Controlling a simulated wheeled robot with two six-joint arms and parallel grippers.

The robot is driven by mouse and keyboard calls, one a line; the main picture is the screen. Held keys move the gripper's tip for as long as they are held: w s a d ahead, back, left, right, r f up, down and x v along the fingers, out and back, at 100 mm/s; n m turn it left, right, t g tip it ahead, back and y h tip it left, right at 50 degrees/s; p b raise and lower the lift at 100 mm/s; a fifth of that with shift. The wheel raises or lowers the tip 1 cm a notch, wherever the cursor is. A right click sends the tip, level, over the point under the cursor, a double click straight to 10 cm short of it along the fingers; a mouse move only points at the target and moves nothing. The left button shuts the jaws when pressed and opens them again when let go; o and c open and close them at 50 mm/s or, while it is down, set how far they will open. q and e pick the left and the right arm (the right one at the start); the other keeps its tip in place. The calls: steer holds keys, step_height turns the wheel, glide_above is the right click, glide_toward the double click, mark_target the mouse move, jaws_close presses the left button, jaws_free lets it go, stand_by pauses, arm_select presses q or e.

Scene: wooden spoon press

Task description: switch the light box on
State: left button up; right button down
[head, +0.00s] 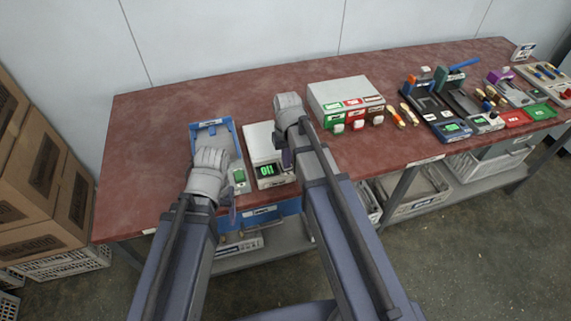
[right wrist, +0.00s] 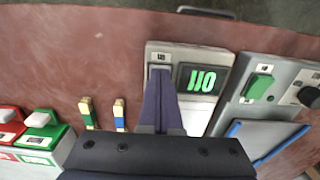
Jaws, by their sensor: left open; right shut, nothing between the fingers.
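A pale box (head: 258,143) with a flat light top and a green lit display (head: 265,170) stands near the table's front edge. No readable label names it as the light box. In the right wrist view the box (right wrist: 203,53) shows its display upside down beside a small switch, partly hidden by my fingers. My right gripper (right wrist: 160,72) is shut and empty, its tips over or touching that switch; I cannot tell which. In the head view my right gripper (head: 287,160) is at the box's right front. My left gripper (head: 232,213) is open, low before the blue-framed device.
Left of the box is a blue-framed device (head: 192,140) with a green button (head: 239,176). A grey box (head: 345,92) with coloured panels and white switches stands to the right. Two wooden-handled tools (right wrist: 120,115) lie between.

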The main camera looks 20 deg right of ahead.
step_height(320, 180, up, 7)
steer(key=p, duration=0.7)
stand_by(0.3)
steer(key=shift+s+a, duration=0.2)
steer(key=s+a+n+h, duration=0.1)
steer(key=s+a+n, duration=0.2)
steer(key=s+a, duration=0.7)
steer(key=s, duration=0.4)
